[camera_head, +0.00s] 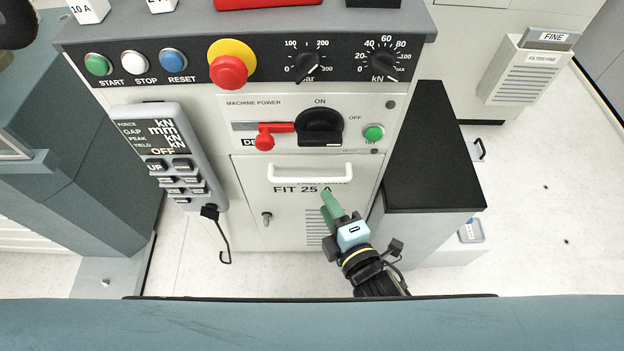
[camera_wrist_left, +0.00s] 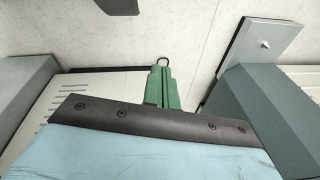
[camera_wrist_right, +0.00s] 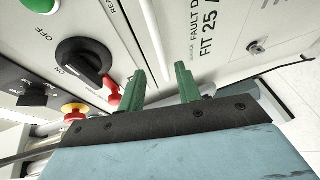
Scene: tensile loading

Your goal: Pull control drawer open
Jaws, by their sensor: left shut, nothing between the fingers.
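A pale panel labelled "FIT 25 A" (camera_head: 285,215) sits low on the machine's front, with a white bar handle (camera_head: 310,178) across its top. I cannot tell for sure whether this panel is the control drawer; it looks closed. My right gripper (camera_head: 327,197), with green fingers, is just below the handle, in front of the panel. In the right wrist view its fingers (camera_wrist_right: 163,78) are apart and empty, and the handle (camera_wrist_right: 153,35) runs toward the gap between them. My left gripper (camera_wrist_left: 161,68) is shut and empty in the left wrist view, pointing at the floor; the head view does not show it.
Above the panel are a black rotary switch (camera_head: 320,127), a red lever (camera_head: 268,136) and a red emergency button (camera_head: 229,70). A keypad pendant (camera_head: 170,155) hangs at left. A black-topped block (camera_head: 430,150) stands close at right. The floor beyond it is mostly clear.

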